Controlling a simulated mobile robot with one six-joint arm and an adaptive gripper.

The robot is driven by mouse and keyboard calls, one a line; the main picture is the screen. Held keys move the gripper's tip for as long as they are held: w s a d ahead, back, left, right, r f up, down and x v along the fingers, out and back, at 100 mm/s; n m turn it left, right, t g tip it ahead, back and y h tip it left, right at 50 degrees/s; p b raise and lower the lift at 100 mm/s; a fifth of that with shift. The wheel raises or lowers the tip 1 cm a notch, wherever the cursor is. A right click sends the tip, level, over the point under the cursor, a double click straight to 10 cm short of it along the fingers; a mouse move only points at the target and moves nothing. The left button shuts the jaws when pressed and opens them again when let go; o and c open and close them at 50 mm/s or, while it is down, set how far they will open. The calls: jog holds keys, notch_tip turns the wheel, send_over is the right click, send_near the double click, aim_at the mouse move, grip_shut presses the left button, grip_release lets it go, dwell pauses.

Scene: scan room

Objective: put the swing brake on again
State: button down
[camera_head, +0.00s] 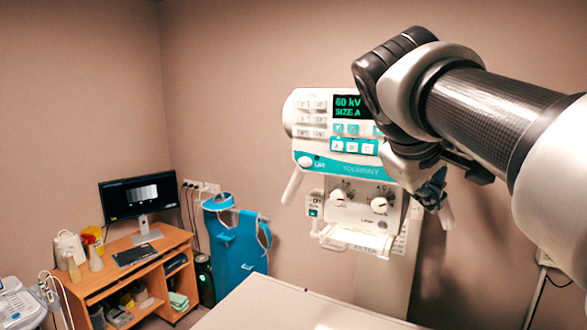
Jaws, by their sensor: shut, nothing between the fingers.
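The X-ray tube head (318,140) hangs in the middle of the camera_head view, with a green-lit display (347,106) reading "60 kV SIZE A". A round white knob (305,161) sits at its lower left. Two more knobs, the left one (338,197) and the right one (379,205), are on the collimator below. I cannot tell which control is the swing brake, or how it is set. My gripper (436,190) is shut and empty at the head's lower right, near the right handle (446,214). My wrist hides the head's right side. Contact cannot be told.
A pale table top (290,308) lies below the head. At left, a wooden desk (120,245) carries a monitor (140,197) and bottles. A blue lead apron (238,240) hangs beside it. The upper left air is free. The left handle (292,188) sticks out downward.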

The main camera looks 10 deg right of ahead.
jog(key=w+d+p, duration=0.2)
jog(key=w+d, duration=0.2)
jog(key=w, duration=0.1)
jog(key=shift+w+p, duration=0.3)
jog(key=shift+w, duration=0.05)
jog(key=shift+w, duration=0.1)
dwell(1.2)
jog(key=shift+w+d+p, duration=0.2)
jog(key=shift+w+p, duration=0.05)
jog(key=shift+p, duration=0.05)
jog(key=shift+w+d+p, duration=0.2)
jog(key=shift+w+p, duration=0.1)
dwell(0.7)
jog(key=shift+s+a+b, duration=0.35)
jog(key=shift+s+a, duration=0.1)
jog(key=shift+s, duration=0.25)
jog(key=s+a+b, duration=0.1)
jog(key=s, duration=0.1)
jog(key=s+a+b, duration=0.1)
jog(key=s, duration=0.1)
jog(key=shift+a, duration=0.4)
